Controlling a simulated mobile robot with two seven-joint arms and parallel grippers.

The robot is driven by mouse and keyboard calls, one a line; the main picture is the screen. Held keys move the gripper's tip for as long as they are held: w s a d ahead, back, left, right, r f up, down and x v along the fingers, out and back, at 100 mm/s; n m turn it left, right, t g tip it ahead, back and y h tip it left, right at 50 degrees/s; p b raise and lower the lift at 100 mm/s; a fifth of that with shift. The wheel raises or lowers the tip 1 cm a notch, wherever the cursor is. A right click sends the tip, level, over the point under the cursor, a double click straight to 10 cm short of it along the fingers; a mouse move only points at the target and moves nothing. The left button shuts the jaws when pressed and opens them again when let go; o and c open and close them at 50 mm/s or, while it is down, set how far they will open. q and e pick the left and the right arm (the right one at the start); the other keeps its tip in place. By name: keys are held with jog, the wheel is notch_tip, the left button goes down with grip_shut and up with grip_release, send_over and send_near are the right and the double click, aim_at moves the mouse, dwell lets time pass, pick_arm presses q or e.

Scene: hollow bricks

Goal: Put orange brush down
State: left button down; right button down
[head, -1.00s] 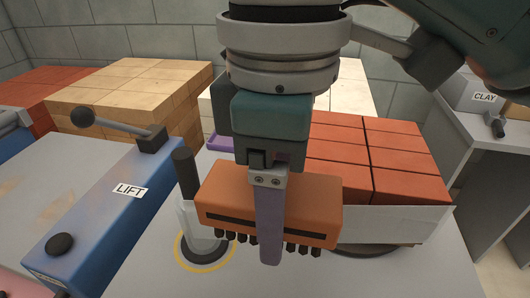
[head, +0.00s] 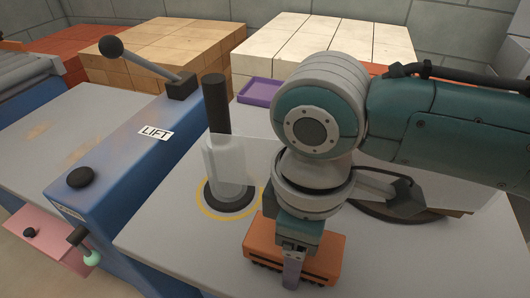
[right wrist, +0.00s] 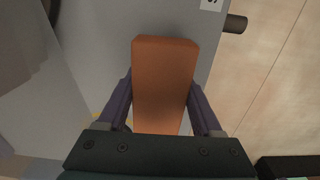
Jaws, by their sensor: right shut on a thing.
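The orange brush (head: 322,262) is a block with dark bristles underneath, low over the front of the grey table (head: 165,240) in the head view. My right gripper (head: 292,272) is shut on it from above, one finger showing across its front face. In the right wrist view the brush (right wrist: 165,80) lies between the two purple fingers of the gripper (right wrist: 163,108). I cannot tell whether the bristles touch the tabletop. My left gripper is not in view.
A translucent container with a dark handle (head: 216,105) stands in a yellow ring left of the brush. A blue lift unit (head: 130,165) with a lever is further left. A purple tray (head: 262,92) and brick stacks (head: 320,40) stand behind. Clear tabletop lies between ring and brush.

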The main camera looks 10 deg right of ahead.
jog(key=shift+f, duration=0.2)
jog(key=shift+c, duration=0.2)
grip_release()
notch_tip(320, 180, up, 12)
jog(key=p, duration=0.4)
jog(key=shift+w+r, duration=0.1)
jog(key=shift+r, duration=0.05)
jog(key=s+a+f+m+t+y, duration=0.2)
jog(key=s+a+m+y, duration=0.1)
jog(key=s+a, duration=0.15)
jog(key=s+d+m+t+h, duration=0.1)
jog(key=s+d+m, duration=0.5)
jog(key=d, duration=0.7)
jog(key=shift+s+d+t+h, duration=0.2)
jog(key=shift+s+t+h, duration=0.2)
jog(key=shift+s+h, duration=0.4)
